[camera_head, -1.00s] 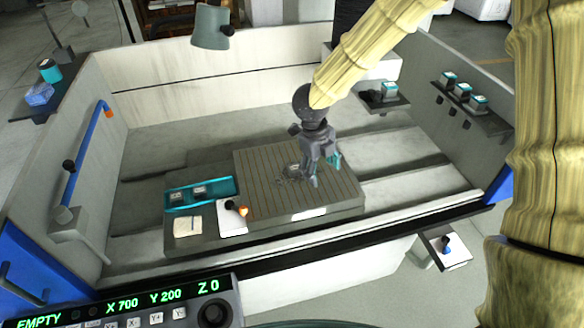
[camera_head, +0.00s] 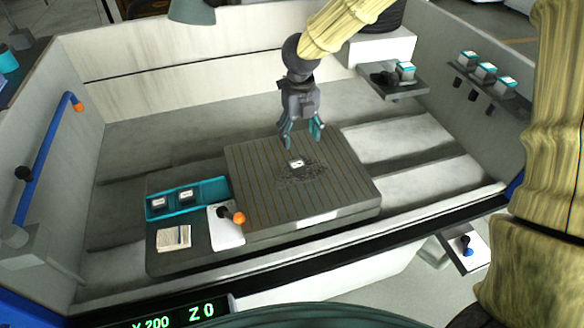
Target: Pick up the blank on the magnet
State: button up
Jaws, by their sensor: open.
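The blank (camera_head: 297,163) is a small dark block with a white label on top. It sits near the middle of the grooved magnet (camera_head: 260,196), with dark debris (camera_head: 309,176) spread around it. My gripper (camera_head: 302,141) is open and empty, pointing down, with teal pads on its fingers. In the picture it is just above and behind the blank, apart from it. How high it is over the magnet I cannot tell exactly.
A teal tray (camera_head: 216,188) with two labelled blocks stands left of the magnet, near a white plate (camera_head: 227,236) with an orange-knobbed tool and a notepad (camera_head: 174,238). Shelves on the right wall (camera_head: 458,72) hold more blocks. Tank walls surround the area.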

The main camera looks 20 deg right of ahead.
jog(key=f, duration=0.2)
send_over(297, 164)
notch_tip(297, 164, down, 4)
jog(key=shift+f+p, duration=0.1)
jog(key=shift+p, duration=0.2)
jog(key=shift+s+f+p, duration=0.15)
jog(key=shift+f+p, duration=0.3)
jog(key=shift+f, duration=0.3)
jog(key=shift+f+p, duration=0.8)
jog(key=shift+f, duration=1.4)
jog(key=c, duration=1.4)
jog(key=shift+o, duration=0.2)
jog(key=shift+r, duration=0.2)
